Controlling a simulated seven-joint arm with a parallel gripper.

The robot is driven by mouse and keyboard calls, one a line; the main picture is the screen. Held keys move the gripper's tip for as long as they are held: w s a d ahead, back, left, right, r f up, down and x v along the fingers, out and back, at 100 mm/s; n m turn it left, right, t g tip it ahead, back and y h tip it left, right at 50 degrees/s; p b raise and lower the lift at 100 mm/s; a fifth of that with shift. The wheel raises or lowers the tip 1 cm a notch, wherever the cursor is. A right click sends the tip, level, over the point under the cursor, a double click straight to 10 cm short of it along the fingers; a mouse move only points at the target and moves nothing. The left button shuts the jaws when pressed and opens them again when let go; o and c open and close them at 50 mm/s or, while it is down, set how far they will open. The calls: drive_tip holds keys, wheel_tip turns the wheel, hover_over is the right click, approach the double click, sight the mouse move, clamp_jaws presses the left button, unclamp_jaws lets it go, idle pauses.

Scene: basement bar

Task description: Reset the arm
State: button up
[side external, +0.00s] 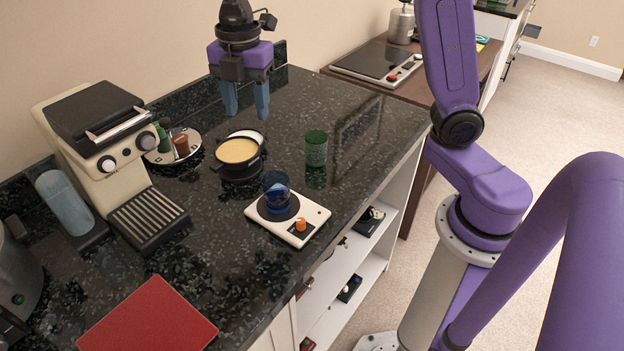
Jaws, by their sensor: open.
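My gripper (246,100) hangs above the far part of the dark stone counter (235,287), near its back edge. Its two blue-grey fingers point down and are apart, with nothing between them. A pan with yellow contents (238,151) sits on the counter below and in front of the fingers. A blue glass (277,187) stands on a small white hot plate (289,229) with an orange knob. A green glass (316,148) stands on the counter to the right of the pan.
An espresso machine (105,140) stands at the left, beside a light blue cylinder (65,200). A round tray (190,146) holds small bottles. A red board (150,318) lies at the front. A cooktop (378,62) sits on a wooden table behind. The counter's far right is clear.

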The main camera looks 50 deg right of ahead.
drive_tip(key=s+d+f+m, duration=0.2)
drive_tip(key=s+m, duration=0.1)
drive_tip(key=s, duration=0.5)
drive_tip(key=s+d+f+m, duration=0.2)
drive_tip(key=s+d+m, duration=0.1)
drive_tip(key=s, duration=0.6)
drive_tip(key=s+d+f+m, duration=0.3)
drive_tip(key=s, duration=0.6)
drive_tip(key=shift+m, duration=0.4)
drive_tip(key=shift+r, duration=0.1)
